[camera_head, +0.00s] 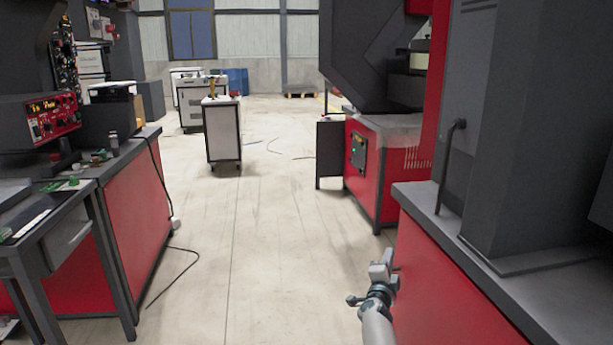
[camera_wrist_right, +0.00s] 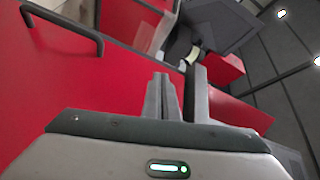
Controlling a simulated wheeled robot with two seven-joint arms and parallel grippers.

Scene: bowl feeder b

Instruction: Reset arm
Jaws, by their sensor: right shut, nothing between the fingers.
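My right gripper (camera_head: 381,268) is at the lower right of the head view, at the end of my light grey arm. It is raised in front of the red side of the machine cabinet on the right. In the right wrist view, the fingers of this gripper (camera_wrist_right: 178,92) point up the picture, shut and empty. A red panel with a dark handle fills the left of that view. My left arm and gripper are not in view.
A grey and red machine cabinet (camera_head: 445,290) stands close to my right gripper. A workbench (camera_head: 60,240) stands on the left. A white cart (camera_head: 222,134) and another red machine (camera_head: 378,165) stand farther off. The floor (camera_head: 240,240) between is mostly clear, with some cables.

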